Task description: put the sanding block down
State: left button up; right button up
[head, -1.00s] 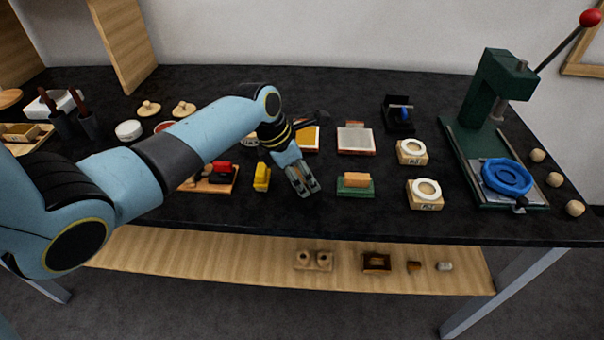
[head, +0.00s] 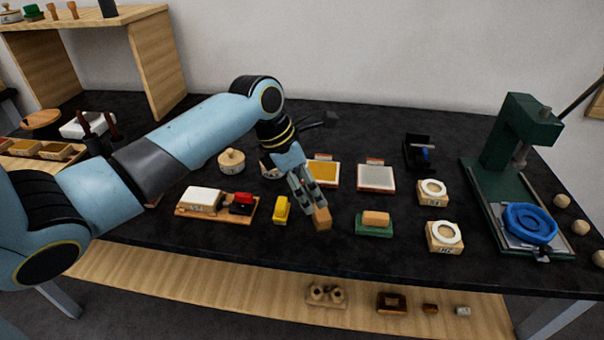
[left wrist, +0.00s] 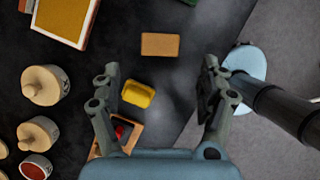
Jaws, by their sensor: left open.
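The sanding block, a plain tan block (head: 321,218), lies on the dark bench top just beyond the fingertips of my left gripper (head: 312,200). In the left wrist view the tan block (left wrist: 160,44) lies flat ahead of the open jaws (left wrist: 160,80), with a clear gap to each finger. The jaws hold nothing. My right gripper is in neither view.
A yellow block (head: 282,209) lies left of the tan block. A green block with a tan top (head: 375,223) sits to its right. Yellow and white framed pads (head: 376,178) lie behind. A green press (head: 510,150) stands right. Bare bench lies in front.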

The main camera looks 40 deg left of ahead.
pick_arm(q)
jog(key=v, duration=0.3)
dwell(0.5)
